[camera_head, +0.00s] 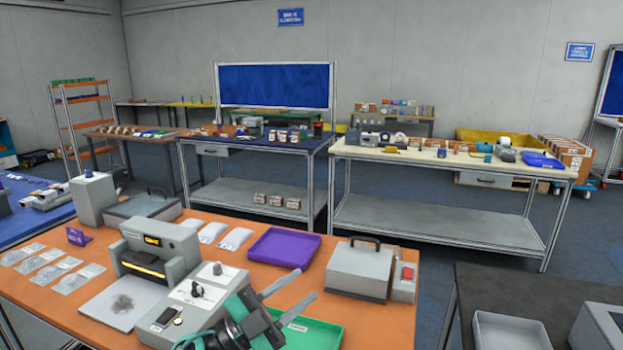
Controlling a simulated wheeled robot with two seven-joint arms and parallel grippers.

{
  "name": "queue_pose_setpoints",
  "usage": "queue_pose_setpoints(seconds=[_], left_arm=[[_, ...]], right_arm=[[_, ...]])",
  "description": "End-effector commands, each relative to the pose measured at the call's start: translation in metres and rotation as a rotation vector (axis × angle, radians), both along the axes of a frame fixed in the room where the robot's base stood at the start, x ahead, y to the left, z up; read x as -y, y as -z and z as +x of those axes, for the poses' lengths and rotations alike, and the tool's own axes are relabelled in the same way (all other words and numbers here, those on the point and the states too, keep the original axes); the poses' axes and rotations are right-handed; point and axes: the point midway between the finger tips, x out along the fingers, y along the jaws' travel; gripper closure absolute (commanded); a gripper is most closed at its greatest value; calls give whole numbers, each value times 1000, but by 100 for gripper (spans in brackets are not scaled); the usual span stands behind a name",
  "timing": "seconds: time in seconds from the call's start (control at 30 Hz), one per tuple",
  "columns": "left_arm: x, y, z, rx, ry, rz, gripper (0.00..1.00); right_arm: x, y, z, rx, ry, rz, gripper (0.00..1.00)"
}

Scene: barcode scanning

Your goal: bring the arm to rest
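My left gripper (303,285) shows at the bottom centre, above the front edge of the orange table (225,265). Its two grey fingers are spread apart and point up and to the right. Nothing is seen between them. The fingers pass in front of the table top, between the purple tray (284,247) and the green tray (312,335). The wrist, dark with green parts, hides part of the green tray. My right gripper is not in view.
A grey machine (157,246) with a lit yellow slot stands left of the gripper. A grey box with a handle (357,269) stands to its right. Clear bags (67,282) lie at the table's left.

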Motion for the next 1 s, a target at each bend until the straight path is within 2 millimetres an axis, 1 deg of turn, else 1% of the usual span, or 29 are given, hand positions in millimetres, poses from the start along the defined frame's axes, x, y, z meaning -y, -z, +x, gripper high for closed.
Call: queue_pose_setpoints(seconds=[0.03,0.13,0.17,0.23,0.27,0.3,0.37,0.4,0.47,0.5,0.57,0.6,0.67,0.7,0.77,0.8,0.87,0.9,0.97,1.0], left_arm=[[-10,4,2,-55,-72,-71,67],[-38,18,11,-176,-241,-182,67],[-48,25,13,-216,-293,-209,67],[-69,44,15,-322,-412,-258,67],[-79,54,15,-370,-463,-274,67],[-92,69,14,-437,-530,-290,67],[-110,94,10,-546,-626,-302,67],[-122,112,5,-622,-689,-303,67],[-138,141,-7,-739,-775,-292,67],[-148,161,-17,-822,-829,-280,67],[-162,191,-35,-949,-903,-249,67],[-170,211,-50,-1036,-947,-222,67],[-180,239,-76,-1166,-1003,-175,67],[-185,256,-93,-1247,-1031,-138,67],[-191,277,-120,-1362,-1063,-84,67],[-194,288,-137,-1428,-1077,-49,67],[-196,302,-160,-1517,-1090,3,67],[-198,309,-175,-1574,-1095,34,67],[-199,319,-197,-1650,-1098,82,67],[-200,324,-211,-1696,-1097,113,67]], right_arm=[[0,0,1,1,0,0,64],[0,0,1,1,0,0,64],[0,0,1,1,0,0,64],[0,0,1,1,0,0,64],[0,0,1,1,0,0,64],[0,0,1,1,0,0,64],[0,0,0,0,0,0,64],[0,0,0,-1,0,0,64],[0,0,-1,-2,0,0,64],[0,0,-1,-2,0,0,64],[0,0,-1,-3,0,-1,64],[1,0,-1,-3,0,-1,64],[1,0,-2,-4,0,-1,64],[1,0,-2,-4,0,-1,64],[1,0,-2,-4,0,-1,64],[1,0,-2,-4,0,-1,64],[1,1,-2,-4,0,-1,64],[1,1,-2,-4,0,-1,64],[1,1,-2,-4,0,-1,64],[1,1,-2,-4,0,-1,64]])
